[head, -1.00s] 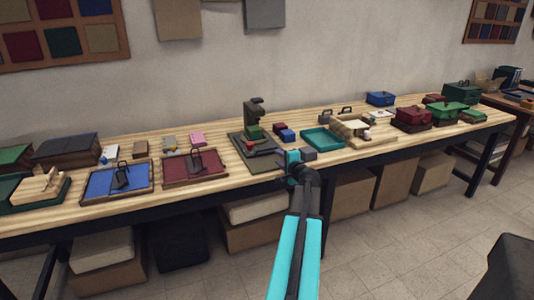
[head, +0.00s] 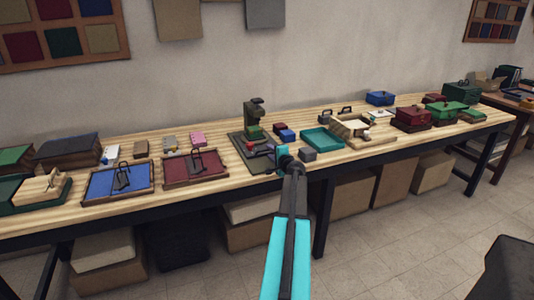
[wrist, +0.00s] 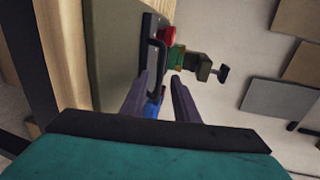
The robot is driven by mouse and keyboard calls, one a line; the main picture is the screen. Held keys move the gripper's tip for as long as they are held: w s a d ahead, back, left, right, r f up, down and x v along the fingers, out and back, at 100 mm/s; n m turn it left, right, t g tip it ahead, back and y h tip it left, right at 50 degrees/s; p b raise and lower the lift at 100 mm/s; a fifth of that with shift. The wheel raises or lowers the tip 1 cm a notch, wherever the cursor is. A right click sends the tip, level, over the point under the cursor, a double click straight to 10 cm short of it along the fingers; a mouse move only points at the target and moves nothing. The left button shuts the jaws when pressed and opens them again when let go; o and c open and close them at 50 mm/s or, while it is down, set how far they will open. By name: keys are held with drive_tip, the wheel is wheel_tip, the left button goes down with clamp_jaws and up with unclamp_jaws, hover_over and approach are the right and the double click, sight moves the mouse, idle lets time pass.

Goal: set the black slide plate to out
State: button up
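The black slide plate (wrist: 147,60) lies on the grey-green base of a small green press (head: 252,118) on the workbench. In the wrist view it shows as a dark plate with a black bar handle (wrist: 160,57). My gripper (wrist: 160,78) is open, its two fingers apart, with the handle just ahead of the gap and nothing clearly held. In the head view my gripper (head: 270,152) is at the right front of the press base and hides part of it. I cannot tell whether the fingers touch the handle.
A red knob (wrist: 167,35) sits beside the handle. A small grey block (head: 307,155) and a teal tray (head: 322,140) stand right of my gripper. A red framed tray (head: 195,168) is to the left. The wall (head: 350,60) is behind the bench.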

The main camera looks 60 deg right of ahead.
drive_tip(key=shift+x, duration=1.3)
clamp_jaws()
